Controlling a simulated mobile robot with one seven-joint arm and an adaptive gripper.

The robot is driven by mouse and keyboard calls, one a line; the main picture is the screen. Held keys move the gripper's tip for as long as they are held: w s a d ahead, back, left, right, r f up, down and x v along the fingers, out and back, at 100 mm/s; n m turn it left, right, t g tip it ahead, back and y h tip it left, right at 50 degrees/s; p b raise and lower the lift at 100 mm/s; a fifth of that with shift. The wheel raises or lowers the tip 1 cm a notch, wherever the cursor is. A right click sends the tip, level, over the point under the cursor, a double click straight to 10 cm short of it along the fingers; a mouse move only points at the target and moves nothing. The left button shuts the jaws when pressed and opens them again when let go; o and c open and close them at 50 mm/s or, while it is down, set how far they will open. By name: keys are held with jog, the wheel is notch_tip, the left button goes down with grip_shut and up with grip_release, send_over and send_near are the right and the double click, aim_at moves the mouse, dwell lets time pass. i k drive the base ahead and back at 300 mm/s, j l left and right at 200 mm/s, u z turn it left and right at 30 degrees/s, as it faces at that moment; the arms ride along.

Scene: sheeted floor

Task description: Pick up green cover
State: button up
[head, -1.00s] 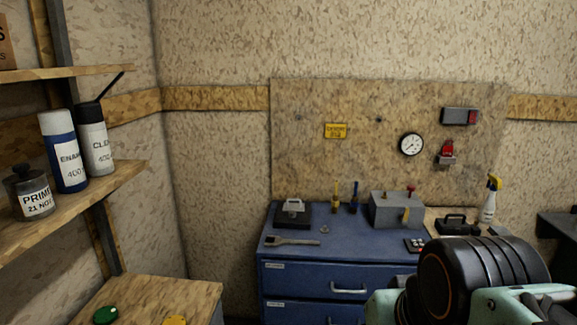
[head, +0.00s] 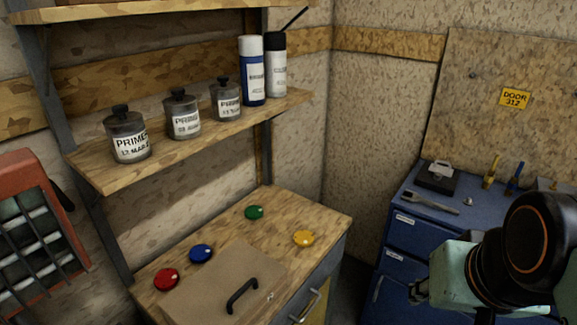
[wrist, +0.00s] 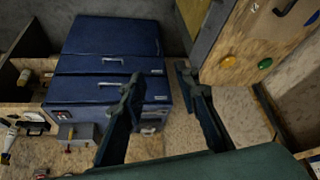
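The green cover (head: 254,212) is a small round disc lying on the wooden top of a cabinet in the head view, towards the wall under the shelf. In the wrist view the green cover (wrist: 264,63) shows at the upper right, beside the yellow cover (wrist: 229,62). My gripper (wrist: 157,80) has its two dark fingers spread apart with nothing between them. It is apart from the green cover, which lies to its right in the wrist view. In the head view my arm is at the lower right, away from the cabinet top.
On the same cabinet top (head: 225,225) lie blue (head: 201,253), red (head: 167,279) and yellow (head: 303,238) covers, and a brown panel (head: 225,285) with a black handle. A shelf (head: 195,140) with primer jars and spray cans overhangs the back. A blue drawer cabinet (head: 400,235) stands right.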

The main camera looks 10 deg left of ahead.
aim_at(251, 212)
jog(key=u, duration=1)
jog(key=i+l+u, duration=0.2)
jog(key=i+l, duration=0.2)
jog(key=l, duration=0.25)
jog(key=i+l+u, duration=0.1)
jog(key=l, duration=0.2)
jog(key=i+l, duration=0.2)
jog(key=l, duration=0.15)
jog(key=i+l+u, duration=0.15)
jog(key=l, duration=0.2)
jog(key=i+l+u, duration=0.1)
jog(key=l, duration=0.3)
jog(key=i+l+u, duration=0.15)
jog(key=i, duration=0.05)
